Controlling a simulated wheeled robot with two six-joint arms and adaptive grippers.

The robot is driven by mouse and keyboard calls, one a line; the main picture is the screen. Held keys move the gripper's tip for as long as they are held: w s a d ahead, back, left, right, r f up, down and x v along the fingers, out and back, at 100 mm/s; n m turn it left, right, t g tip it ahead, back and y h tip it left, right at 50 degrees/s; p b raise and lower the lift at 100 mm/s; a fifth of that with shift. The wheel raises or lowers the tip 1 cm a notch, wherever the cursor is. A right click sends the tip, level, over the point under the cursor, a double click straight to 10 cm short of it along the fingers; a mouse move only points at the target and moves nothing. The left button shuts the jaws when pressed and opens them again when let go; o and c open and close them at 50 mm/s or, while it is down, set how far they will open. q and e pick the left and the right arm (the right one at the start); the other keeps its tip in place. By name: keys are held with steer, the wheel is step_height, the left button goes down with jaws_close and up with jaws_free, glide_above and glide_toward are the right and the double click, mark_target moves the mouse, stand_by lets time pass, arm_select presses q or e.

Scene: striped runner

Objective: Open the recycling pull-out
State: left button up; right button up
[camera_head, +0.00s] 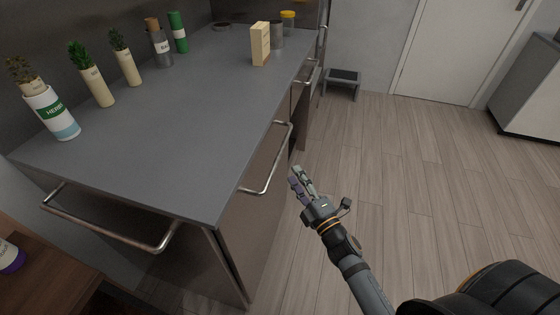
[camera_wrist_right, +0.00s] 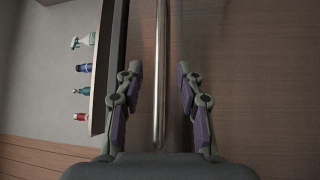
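A long metal bar handle (camera_head: 278,160) is on the side of the counter unit facing the floor area, above a brownish front panel (camera_head: 262,217). I cannot tell from a label which front is the recycling pull-out. My right gripper (camera_head: 298,174) is just right of this handle, apart from it in the head view. In the right wrist view, my right gripper (camera_wrist_right: 160,82) has its fingers spread, with a vertical metal bar (camera_wrist_right: 160,60) between them in the picture and a brown panel (camera_wrist_right: 250,70) behind. Contact does not show. My left gripper is out of view.
The grey countertop (camera_head: 180,120) holds potted herbs, bottles and a beige carton (camera_head: 260,44). Another bar (camera_head: 120,236) sticks out at the counter's near end. A small step stool (camera_head: 343,80) stands beyond. The wooden floor (camera_head: 400,170) right of the counter is clear.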

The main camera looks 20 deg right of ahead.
mark_target(280, 151)
steer(key=p+x, duration=0.3)
steer(key=x, duration=0.7)
steer(key=shift+w, duration=0.3)
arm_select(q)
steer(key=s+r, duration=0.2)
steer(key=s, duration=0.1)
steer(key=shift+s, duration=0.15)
arm_select(e)
jaws_close()
